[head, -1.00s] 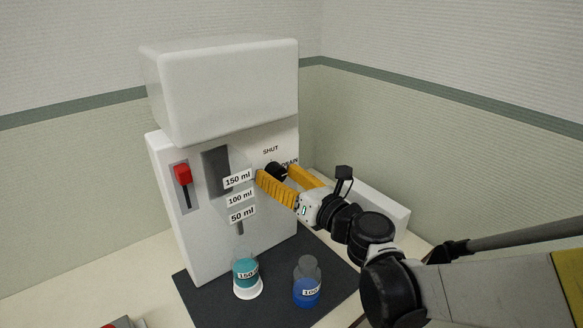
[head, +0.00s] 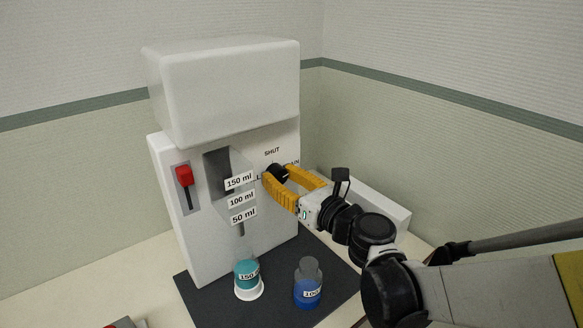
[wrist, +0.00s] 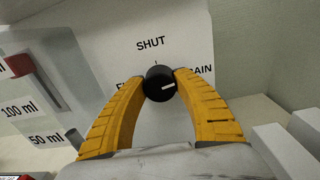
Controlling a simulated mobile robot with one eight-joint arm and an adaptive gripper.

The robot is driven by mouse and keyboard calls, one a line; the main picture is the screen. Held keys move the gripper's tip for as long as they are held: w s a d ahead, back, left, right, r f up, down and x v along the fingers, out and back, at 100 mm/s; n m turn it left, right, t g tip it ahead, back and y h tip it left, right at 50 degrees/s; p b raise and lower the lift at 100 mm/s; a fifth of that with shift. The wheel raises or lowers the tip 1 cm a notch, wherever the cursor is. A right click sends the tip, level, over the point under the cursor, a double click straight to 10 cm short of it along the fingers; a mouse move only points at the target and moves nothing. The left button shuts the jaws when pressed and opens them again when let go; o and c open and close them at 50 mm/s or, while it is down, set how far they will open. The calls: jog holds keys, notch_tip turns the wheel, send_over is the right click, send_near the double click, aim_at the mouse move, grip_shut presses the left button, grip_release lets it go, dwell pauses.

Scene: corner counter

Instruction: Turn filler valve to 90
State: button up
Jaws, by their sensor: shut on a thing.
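The filler valve is a round black knob (wrist: 160,83) on the front of the white machine (head: 268,215). In the head view the knob (head: 278,173) shows between my yellow fingers. A short white mark on the knob points right and slightly up, toward the DRAIN label. The SHUT label (wrist: 150,44) is above the knob, with a small tick under it. The left label, starting with F, is partly hidden by a finger, as is DRAIN. My gripper (wrist: 160,78) is shut on the knob, one fingertip on each side.
A red lever (head: 184,176) sits in a slot at the machine's left. A teal-filled flask (head: 247,272) stands on a white base under the outlet, and a blue-filled bottle (head: 308,290) stands on the dark mat (head: 205,300). A low white block (head: 385,208) lies behind my gripper.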

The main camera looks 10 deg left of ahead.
jog(key=n, duration=0.4)
jog(key=shift+n, duration=0.3)
jog(key=n, duration=0.3)
jog(key=shift+n, duration=0.3)
jog(key=n, duration=0.4)
jog(key=shift+h, duration=0.3)
jog(key=shift+n, duration=1.6)
jog(key=shift+p, duration=0.3)
jog(key=o, duration=1.2)
